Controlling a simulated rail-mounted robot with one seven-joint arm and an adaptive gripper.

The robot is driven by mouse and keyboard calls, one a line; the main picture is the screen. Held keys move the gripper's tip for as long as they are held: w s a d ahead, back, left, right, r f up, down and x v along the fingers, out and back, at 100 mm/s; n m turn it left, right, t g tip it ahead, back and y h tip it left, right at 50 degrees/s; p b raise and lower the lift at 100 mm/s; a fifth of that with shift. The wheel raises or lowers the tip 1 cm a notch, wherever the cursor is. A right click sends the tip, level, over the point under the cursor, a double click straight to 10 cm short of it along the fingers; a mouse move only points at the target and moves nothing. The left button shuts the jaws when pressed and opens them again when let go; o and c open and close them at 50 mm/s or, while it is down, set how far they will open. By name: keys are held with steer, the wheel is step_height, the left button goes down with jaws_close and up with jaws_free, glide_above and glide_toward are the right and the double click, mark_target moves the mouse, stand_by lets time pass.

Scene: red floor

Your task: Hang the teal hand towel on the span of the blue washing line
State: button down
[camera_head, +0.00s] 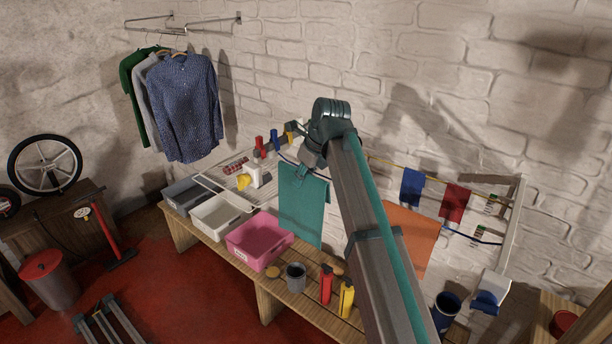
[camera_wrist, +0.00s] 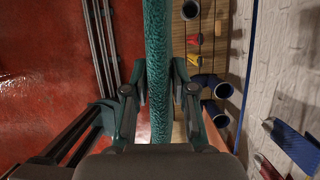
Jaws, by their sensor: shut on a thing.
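The teal hand towel (camera_head: 303,208) hangs down from my gripper (camera_head: 304,170) in the head view, spread fairly flat above the bench. In the wrist view the towel (camera_wrist: 157,105) shows edge-on as a narrow band between the two fingers of my gripper (camera_wrist: 159,78), which is shut on it. The dark blue washing line (camera_head: 470,238) shows at the right by the wall frame, and its middle is hidden behind my arm. A blue cord (camera_wrist: 248,62) runs along the right of the wrist view, apart from the towel.
An orange cloth (camera_head: 408,232) hangs right of my arm. Blue (camera_head: 411,187) and red (camera_head: 454,202) cloths hang by the yellow line (camera_head: 385,163). The wooden bench below carries a pink bin (camera_head: 259,256), a grey cup (camera_head: 296,278) and red (camera_head: 326,285) and yellow (camera_head: 346,300) bottles.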

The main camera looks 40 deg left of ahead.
steer(key=shift+w+a, duration=0.15)
steer(key=shift+a, duration=0.05)
steer(key=shift+w+a, duration=0.1)
steer(key=shift+w, duration=0.75)
steer(key=w, duration=0.4)
steer(key=w+f, duration=0.1)
steer(key=w, duration=0.2)
steer(key=w+a+f, duration=0.1)
steer(key=w, duration=0.3)
steer(key=shift+w, duration=0.3)
steer(key=shift+f+b, duration=0.75)
steer(key=shift+f, duration=2.55)
